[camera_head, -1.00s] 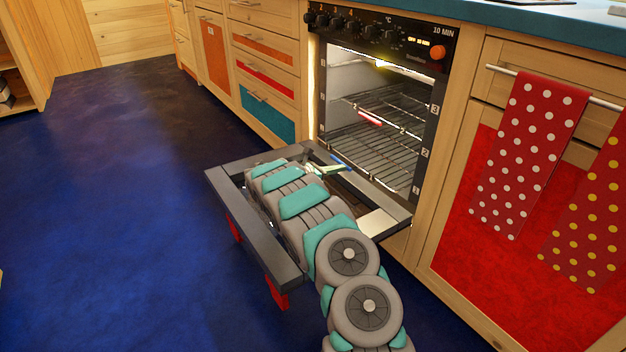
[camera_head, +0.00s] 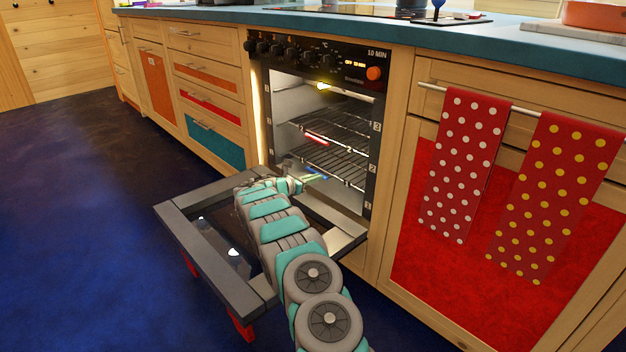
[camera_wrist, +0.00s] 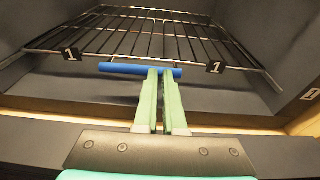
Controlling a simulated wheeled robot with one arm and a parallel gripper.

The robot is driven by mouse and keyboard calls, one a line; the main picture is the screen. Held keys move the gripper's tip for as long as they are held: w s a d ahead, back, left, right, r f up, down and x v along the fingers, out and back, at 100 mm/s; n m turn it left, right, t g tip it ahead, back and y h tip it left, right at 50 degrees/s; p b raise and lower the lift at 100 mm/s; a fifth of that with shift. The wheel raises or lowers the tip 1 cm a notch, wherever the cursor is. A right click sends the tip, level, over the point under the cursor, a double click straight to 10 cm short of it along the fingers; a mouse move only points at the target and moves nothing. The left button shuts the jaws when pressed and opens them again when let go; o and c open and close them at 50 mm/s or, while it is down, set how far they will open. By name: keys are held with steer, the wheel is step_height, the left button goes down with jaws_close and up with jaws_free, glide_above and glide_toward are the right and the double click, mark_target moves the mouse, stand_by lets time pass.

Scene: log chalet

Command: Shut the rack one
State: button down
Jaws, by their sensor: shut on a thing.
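Rack one is the lowest wire rack in the oven. The wrist view shows its wire grid (camera_wrist: 135,32), black "1" tags and blue front handle (camera_wrist: 118,69). My gripper (camera_wrist: 161,72) is shut on the blue handle, with its two pale green fingers close together near the handle's middle-right. In the head view my gripper (camera_head: 302,182) reaches over the lowered door to the blue handle (camera_head: 318,176), low in the oven opening. My arm hides part of the door and of the oven's lower front.
The oven door (camera_head: 190,240) is folded down, with red feet below it. A higher rack (camera_head: 335,160) has a red handle (camera_head: 316,138). Drawers (camera_head: 215,130) stand left of the oven. Dotted towels (camera_head: 463,165) hang on a rail at the right. Blue floor (camera_head: 80,220) is clear at the left.

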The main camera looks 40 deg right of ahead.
steer(key=shift+s+d, duration=0.3)
steer(key=shift+d, duration=0.05)
steer(key=a+r, duration=0.1)
steer(key=a, duration=0.8)
steer(key=a+r, duration=0.1)
steer(key=a, duration=0.4)
steer(key=shift+a+r+p, duration=0.2)
steer(key=shift+r+p, duration=0.1)
steer(key=shift+r, duration=0.05)
